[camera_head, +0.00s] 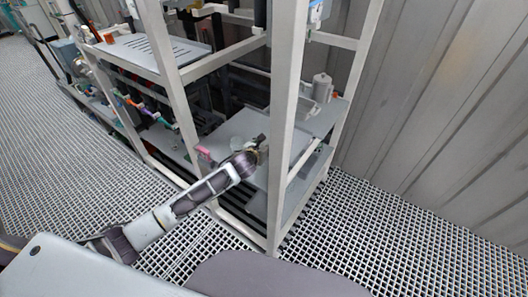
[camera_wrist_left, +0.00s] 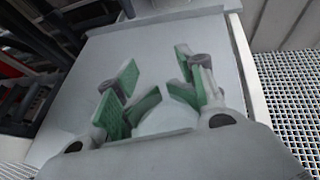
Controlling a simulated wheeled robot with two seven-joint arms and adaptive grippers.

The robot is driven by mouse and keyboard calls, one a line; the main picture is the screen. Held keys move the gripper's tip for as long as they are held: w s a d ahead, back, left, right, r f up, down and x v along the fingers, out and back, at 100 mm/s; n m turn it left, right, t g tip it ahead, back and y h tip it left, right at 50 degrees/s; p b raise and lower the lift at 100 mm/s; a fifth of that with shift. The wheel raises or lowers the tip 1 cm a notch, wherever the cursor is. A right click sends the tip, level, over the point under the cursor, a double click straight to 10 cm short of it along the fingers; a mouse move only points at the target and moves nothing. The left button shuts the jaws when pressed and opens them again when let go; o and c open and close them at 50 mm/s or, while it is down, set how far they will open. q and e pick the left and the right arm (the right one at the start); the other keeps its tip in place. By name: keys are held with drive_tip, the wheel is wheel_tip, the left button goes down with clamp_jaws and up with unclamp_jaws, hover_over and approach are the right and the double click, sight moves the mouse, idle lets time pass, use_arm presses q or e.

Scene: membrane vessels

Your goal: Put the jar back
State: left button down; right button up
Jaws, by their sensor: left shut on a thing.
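My left gripper (camera_head: 262,146) reaches in from the left over a lower grey shelf plate (camera_head: 256,177) of the metal rack, beside a front post. In the head view the held thing is hidden by the gripper. My right gripper is not in view.
The rack's pale front post (camera_head: 287,110) stands close to the right of my left gripper. A slotted upper shelf (camera_head: 150,50) is at the left. Small coloured fittings line the lower rack. Grating floor (camera_head: 400,225) in front is clear; a corrugated wall (camera_head: 450,90) closes the right.

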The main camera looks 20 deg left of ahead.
use_arm(q)
drive_tip(key=shift+f, duration=1.85)
drive_tip(key=shift+f, duration=0.1)
drive_tip(key=c, duration=0.6)
unclamp_jaws()
drive_tip(key=shift+v, duration=6.05)
